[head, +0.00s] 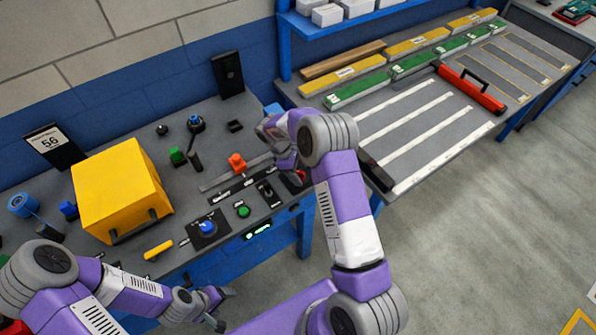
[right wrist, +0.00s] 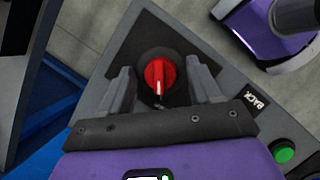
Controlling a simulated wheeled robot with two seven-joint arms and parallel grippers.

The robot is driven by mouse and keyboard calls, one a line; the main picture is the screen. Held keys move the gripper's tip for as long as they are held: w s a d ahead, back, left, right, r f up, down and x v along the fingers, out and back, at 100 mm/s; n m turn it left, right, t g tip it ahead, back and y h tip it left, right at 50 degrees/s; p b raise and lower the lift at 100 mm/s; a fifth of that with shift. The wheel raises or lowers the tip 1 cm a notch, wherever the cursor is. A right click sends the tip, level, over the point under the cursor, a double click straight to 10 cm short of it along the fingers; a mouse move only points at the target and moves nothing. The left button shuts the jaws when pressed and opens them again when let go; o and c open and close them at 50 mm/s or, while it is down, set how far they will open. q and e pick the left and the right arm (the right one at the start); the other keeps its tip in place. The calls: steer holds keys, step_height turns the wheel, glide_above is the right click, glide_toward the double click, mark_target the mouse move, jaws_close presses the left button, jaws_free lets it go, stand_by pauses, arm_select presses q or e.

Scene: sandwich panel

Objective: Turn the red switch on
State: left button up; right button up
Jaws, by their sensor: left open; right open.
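The red switch (right wrist: 160,76) is a round red knob with a raised grip and a white mark, on a dark plate at a panel corner. In the right wrist view the white mark points down, towards my gripper's palm. My right gripper (right wrist: 158,70) is open, with one finger on each side of the knob and gaps visible. In the head view a bit of the red switch (head: 300,178) shows beside my right arm, which hides most of it. My left gripper (head: 217,308) is open and empty, in front of the panel table's edge.
A green button (head: 243,211), a black toggle (head: 268,194) and a blue knob (head: 208,227) sit near the front edge. A yellow box (head: 120,190) stands to the left.

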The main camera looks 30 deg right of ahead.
steer(key=c, duration=1)
steer(key=m+g+y, duration=0.1)
steer(key=m, duration=0.2)
steer(key=shift+w+m, duration=0.1)
steer(key=shift+m, duration=0.3)
steer(key=m+y, duration=0.1)
steer(key=m, duration=0.2)
steer(key=shift+d+m+g+b, duration=0.15)
steer(key=shift+m+g+b, duration=0.15)
steer(key=m+y, duration=0.1)
steer(key=m, duration=0.2)
steer(key=m+y, duration=0.2)
steer(key=m, duration=0.1)
steer(key=shift+d, duration=0.15)
steer(key=shift+m, duration=0.4)
